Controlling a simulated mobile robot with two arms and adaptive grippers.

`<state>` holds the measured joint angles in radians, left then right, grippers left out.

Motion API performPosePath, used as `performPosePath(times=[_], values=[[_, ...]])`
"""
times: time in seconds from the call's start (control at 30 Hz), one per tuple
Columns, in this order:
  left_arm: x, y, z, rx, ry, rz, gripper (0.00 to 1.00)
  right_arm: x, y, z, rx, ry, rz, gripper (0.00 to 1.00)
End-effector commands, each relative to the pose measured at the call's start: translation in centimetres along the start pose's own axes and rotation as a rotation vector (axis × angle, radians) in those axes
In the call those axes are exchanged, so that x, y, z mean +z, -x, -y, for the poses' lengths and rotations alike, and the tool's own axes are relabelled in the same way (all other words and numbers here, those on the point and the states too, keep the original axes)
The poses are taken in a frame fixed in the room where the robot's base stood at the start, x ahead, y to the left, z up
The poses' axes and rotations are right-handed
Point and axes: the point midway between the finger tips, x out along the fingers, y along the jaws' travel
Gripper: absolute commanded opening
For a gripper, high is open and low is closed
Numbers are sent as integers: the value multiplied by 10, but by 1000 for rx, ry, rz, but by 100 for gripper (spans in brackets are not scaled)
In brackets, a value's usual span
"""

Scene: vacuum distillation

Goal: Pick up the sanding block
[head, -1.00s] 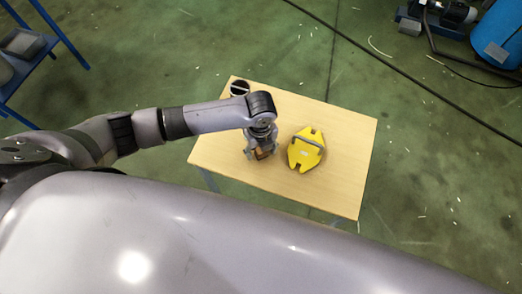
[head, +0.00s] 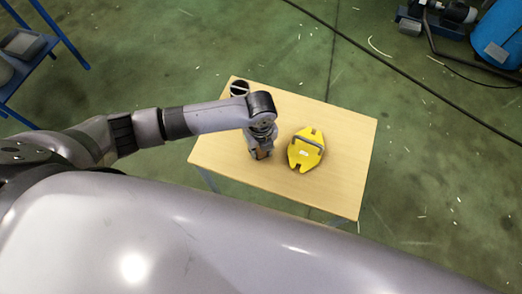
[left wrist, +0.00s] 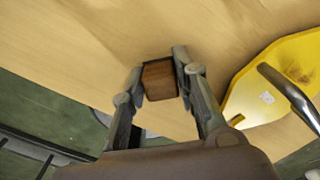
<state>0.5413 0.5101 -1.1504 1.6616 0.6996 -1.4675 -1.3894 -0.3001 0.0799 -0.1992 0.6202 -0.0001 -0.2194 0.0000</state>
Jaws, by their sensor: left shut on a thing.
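The sanding block (left wrist: 159,82) is a small brown block with a dark edge. In the left wrist view it sits between the two fingertips of my left gripper (left wrist: 160,78), which is shut on it. In the head view my left gripper (head: 260,150) points down over the left part of the wooden table, and the block (head: 261,154) is mostly hidden by the fingers. I cannot tell whether the block touches the table or hangs just above it. My right gripper is not in view.
A yellow plate-like object with a metal handle (head: 306,150) lies close to the right of the gripper. A dark round cup (head: 240,88) stands at the table's back left corner. The table (head: 345,150) is bare on its right side. A blue shelf (head: 50,45) stands at far left.

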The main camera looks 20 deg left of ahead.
Motion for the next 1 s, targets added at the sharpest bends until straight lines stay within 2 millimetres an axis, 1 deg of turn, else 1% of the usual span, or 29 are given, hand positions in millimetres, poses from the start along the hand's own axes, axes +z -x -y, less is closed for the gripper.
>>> performPosePath(times=[0.27,0.37,0.47,0.57,0.67,0.8,0.9,1.0], values=[[0,4,0,-1,0,0,0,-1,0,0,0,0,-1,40],[0,11,1,-2,0,0,0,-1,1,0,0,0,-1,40],[1,25,1,-3,0,1,0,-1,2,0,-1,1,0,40],[1,46,2,-5,-1,2,0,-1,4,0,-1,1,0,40],[1,74,2,-6,-2,2,0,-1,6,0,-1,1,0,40],[1,116,1,-5,-2,3,0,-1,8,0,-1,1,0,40],[1,143,1,-5,-1,3,0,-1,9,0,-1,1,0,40],[1,165,1,-4,0,2,0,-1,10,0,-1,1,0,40]])
